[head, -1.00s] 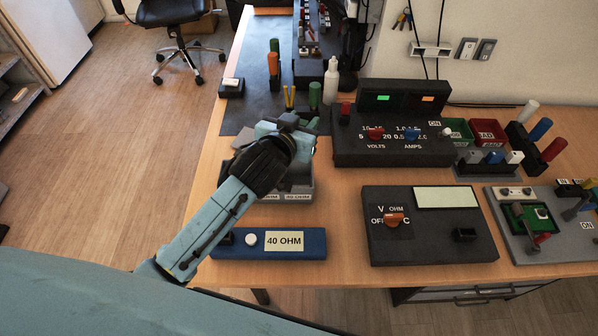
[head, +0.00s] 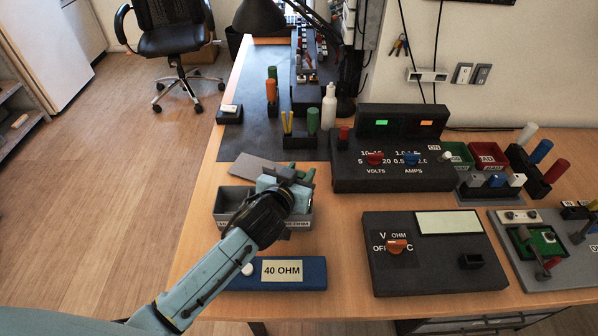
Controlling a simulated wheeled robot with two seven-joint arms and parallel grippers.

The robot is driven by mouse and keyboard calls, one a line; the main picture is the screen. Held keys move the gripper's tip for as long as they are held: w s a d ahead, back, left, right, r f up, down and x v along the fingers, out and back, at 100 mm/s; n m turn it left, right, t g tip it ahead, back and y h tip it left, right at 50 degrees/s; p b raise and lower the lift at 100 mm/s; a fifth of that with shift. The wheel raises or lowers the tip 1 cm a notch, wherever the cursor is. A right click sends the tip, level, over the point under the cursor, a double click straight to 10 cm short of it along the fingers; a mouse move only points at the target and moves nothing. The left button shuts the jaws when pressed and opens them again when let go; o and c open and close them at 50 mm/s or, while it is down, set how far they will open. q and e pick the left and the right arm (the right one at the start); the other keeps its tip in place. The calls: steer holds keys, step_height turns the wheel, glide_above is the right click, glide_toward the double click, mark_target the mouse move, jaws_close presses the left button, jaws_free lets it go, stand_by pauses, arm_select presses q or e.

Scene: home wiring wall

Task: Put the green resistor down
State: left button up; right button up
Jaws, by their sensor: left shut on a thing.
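My left gripper (head: 287,182) is over the grey parts bin (head: 232,195), its fingers mostly hidden behind its own wrist. A small green piece, which looks like the green resistor (head: 307,176), shows at the far right side of the fingers. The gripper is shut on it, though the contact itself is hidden. The bin has OHM labels on its front, partly covered by my arm. I cannot tell whether the resistor touches the bin. My right gripper is not in view.
A blue 40 OHM block (head: 300,272) lies in front of the bin. A black meter (head: 432,270) and a power supply (head: 350,175) stand to the right. A grey plate (head: 255,167) is behind the bin. Bare wood shows between bin and meter.

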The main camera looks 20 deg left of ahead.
arm_select(q)
steer(key=o, duration=1)
steer(key=shift+c, duration=0.2)
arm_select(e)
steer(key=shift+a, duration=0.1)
arm_select(q)
steer(key=p+v, duration=0.2)
steer(key=v, duration=1)
steer(key=shift+r, duration=0.15)
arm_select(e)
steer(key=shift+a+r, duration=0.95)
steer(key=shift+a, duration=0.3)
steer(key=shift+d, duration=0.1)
